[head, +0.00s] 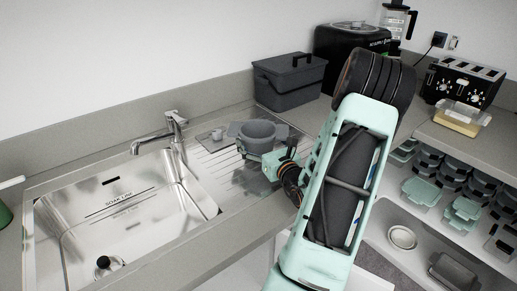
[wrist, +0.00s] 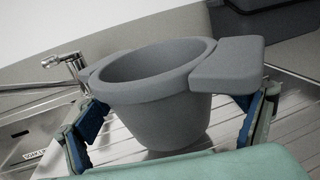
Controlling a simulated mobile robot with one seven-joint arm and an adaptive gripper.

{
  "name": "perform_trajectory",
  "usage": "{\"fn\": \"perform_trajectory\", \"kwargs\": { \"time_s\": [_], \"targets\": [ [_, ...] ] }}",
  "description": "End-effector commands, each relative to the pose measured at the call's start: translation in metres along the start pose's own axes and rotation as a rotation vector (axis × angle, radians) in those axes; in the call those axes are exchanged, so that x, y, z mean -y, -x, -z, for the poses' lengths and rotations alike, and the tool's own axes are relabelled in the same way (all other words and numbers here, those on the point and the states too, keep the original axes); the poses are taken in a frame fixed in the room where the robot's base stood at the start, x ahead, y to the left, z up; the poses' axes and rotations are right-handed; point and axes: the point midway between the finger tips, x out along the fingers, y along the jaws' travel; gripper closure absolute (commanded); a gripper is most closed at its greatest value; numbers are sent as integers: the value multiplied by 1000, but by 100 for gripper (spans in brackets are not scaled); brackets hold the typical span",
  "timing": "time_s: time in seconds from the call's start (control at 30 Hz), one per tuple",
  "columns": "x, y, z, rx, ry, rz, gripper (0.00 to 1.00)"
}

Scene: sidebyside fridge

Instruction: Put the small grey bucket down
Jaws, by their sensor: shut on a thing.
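The small grey bucket (head: 258,141) is over the ribbed metal drainboard beside the sink in the head view. It is upright, with a wide rim and flat tabs at its sides. In the wrist view the bucket (wrist: 157,100) sits between the blue-padded fingers of my gripper (wrist: 165,135). My gripper (head: 270,160) is shut on it, with one finger at each side below the tabs. Whether the bucket's base touches the drainboard (wrist: 290,125) cannot be told.
The sink basin (head: 120,215) and tap (head: 172,135) are to the left. A small light item (head: 216,135) lies on the drainboard. A dark grey lidded box (head: 290,80) stands behind. A toaster (head: 465,82) and open drawers of containers (head: 445,185) are at right.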

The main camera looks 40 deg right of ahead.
Motion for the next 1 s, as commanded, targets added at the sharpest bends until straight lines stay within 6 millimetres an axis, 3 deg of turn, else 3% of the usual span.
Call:
{"fn": "perform_trajectory", "kwargs": {
  "time_s": [0.03, 0.17, 0.47, 0.97, 1.0],
  "targets": [
    [0, 0, 12, 2, -1, 0, 53],
    [0, 0, 24, 3, 0, 0, 53],
    [0, 0, 22, 3, 1, -1, 53],
    [-1, 1, 39, -6, -2, 0, 53],
    [-1, 2, 42, -12, -4, 1, 10]
  ]
}}
